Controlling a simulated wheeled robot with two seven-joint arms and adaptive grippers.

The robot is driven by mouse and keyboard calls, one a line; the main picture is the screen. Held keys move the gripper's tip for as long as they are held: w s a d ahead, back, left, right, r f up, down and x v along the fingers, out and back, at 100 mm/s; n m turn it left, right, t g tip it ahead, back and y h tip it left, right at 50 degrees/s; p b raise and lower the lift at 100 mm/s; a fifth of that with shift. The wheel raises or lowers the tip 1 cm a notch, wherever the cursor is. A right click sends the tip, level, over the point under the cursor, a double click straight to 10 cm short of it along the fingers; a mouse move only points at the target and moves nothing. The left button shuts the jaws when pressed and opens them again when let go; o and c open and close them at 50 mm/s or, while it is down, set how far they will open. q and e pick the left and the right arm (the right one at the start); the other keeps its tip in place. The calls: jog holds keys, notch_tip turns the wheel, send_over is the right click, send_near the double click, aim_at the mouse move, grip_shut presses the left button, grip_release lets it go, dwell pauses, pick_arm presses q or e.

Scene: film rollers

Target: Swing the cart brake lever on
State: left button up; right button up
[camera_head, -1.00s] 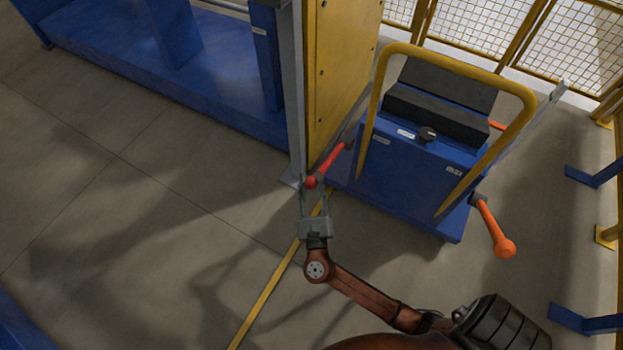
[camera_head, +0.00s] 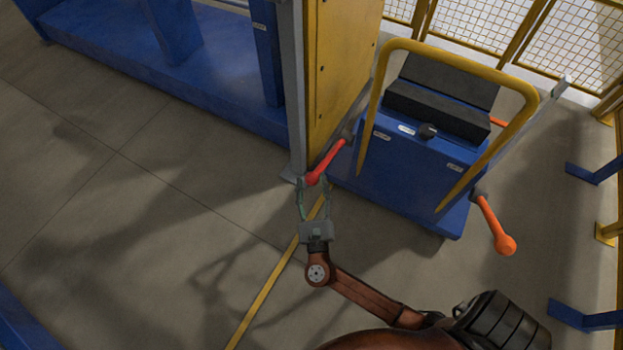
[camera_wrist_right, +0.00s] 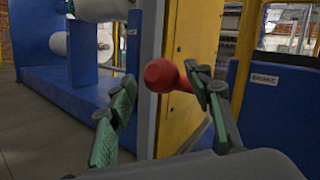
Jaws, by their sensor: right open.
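The blue cart (camera_head: 405,185) with a yellow push handle (camera_head: 455,65) stands right of centre in the head view. A red lever (camera_head: 331,158) with a round knob sticks out from its left side, pointing toward me and to the left. The knob also shows in the wrist view (camera_wrist_right: 165,76), beside a label on the cart (camera_wrist_right: 265,79) that seems to read "BRAKE". My right gripper (camera_head: 314,190) is open at the knob. Its green-padded fingers (camera_wrist_right: 165,98) stand apart on either side of the knob; contact cannot be told. My left gripper is not in view.
An orange lever (camera_head: 492,226) hangs from the cart's right side. A yellow panel (camera_head: 340,65) and grey post (camera_head: 298,90) stand close behind the red knob. Blue machine framing (camera_head: 165,75) is at left, yellow mesh fencing (camera_head: 480,30) behind. The floor at left is clear.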

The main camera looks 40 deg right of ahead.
jog(key=v, duration=1)
jog(key=shift+s+a+f, duration=0.1)
dwell(0.3)
